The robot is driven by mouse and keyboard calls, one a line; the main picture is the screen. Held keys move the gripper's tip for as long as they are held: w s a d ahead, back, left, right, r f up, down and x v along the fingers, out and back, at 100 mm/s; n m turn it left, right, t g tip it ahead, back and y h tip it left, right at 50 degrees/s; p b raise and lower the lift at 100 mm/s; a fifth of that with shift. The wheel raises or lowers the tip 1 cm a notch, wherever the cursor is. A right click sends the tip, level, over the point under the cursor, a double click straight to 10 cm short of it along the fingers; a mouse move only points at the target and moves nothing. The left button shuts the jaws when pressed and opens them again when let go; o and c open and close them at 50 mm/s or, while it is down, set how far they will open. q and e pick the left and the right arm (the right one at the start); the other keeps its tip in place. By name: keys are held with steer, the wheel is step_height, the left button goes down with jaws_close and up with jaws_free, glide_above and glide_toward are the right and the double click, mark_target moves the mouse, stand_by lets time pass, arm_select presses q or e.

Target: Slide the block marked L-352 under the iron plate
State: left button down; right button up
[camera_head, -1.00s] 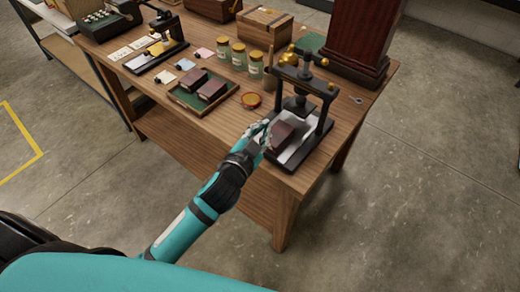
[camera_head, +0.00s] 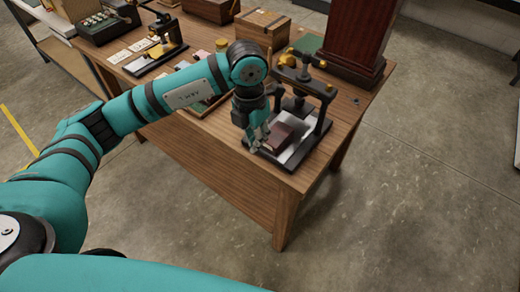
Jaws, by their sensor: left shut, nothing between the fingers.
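A dark red-brown block (camera_head: 284,136) lies on the pale bed of a black press (camera_head: 322,125), toward its front left. I cannot read any marking on it. The dark iron plate (camera_head: 296,106) hangs from the press screw between the posts, above and behind the block in the picture. My left gripper (camera_head: 256,145) is shut and empty, pointing down at the left front edge of the press bed, just left of the block. I cannot tell whether its fingers touch the block. My right gripper is not in view.
The wooden table (camera_head: 235,158) ends just in front of the press. A dark red wooden column (camera_head: 352,35) stands behind it. My left arm covers much of the tray and the jars. A second small device (camera_head: 160,40) and wooden boxes (camera_head: 262,28) stand farther back.

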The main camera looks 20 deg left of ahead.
mark_target(277, 138)
arm_select(q)
steer(key=shift+y, duration=0.3)
steer(key=w+f+p, duration=0.1)
steer(key=f, duration=0.2)
steer(key=w+f+p, duration=0.1)
steer(key=f, duration=0.2)
steer(key=w+f+p, duration=0.1)
steer(key=f+p, duration=0.1)
steer(key=f, duration=0.1)
steer(key=shift+f, duration=0.2)
steer(key=shift+w+d+f, duration=0.15)
steer(key=shift+w, duration=0.4)
